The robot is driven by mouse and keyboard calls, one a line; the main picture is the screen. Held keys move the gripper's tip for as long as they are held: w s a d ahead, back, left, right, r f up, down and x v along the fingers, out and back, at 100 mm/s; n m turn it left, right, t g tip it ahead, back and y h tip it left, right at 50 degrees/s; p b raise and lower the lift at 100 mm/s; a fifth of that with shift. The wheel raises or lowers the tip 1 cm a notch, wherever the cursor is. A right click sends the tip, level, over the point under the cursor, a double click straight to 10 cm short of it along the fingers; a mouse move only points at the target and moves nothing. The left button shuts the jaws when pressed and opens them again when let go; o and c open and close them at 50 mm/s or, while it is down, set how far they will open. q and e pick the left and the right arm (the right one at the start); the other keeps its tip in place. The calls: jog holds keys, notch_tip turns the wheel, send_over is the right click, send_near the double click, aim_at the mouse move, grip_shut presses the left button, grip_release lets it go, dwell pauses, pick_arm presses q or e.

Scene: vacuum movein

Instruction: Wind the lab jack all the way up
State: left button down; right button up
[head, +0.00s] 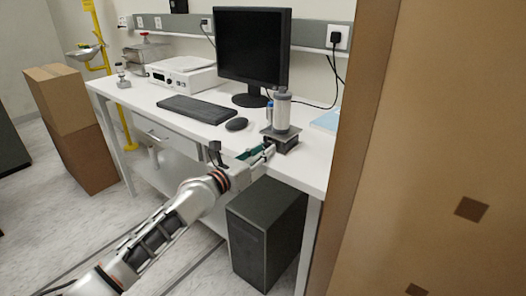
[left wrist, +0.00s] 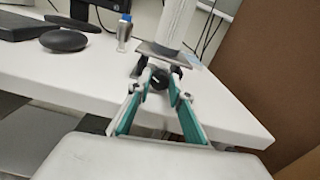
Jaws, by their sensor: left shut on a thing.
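The lab jack (head: 281,140) stands near the right front of the white table, with a flat metal top plate and a dark base. It sits low in the head view. A tall grey-white cylinder (head: 282,110) stands upright on its plate. In the left wrist view the jack's plate (left wrist: 164,53) and a round dark knob (left wrist: 160,81) face me. My left gripper (head: 268,149) reaches over the table's front edge; its green-sided fingers (left wrist: 159,88) are shut on the knob, one on each side. My right gripper is not in view.
The table (head: 190,114) also holds a keyboard (head: 197,109), a mouse (head: 237,124), a monitor (head: 252,48) and a small blue-capped bottle (left wrist: 124,32). A black computer case (head: 266,232) stands underneath. A large brown box or panel (head: 430,150) blocks the right side.

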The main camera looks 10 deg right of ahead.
pick_arm(q)
jog(key=shift+f+m, duration=0.1)
jog(key=shift+m, duration=1.9)
jog(key=c, duration=1.8)
grip_release()
jog(key=v, duration=1.2)
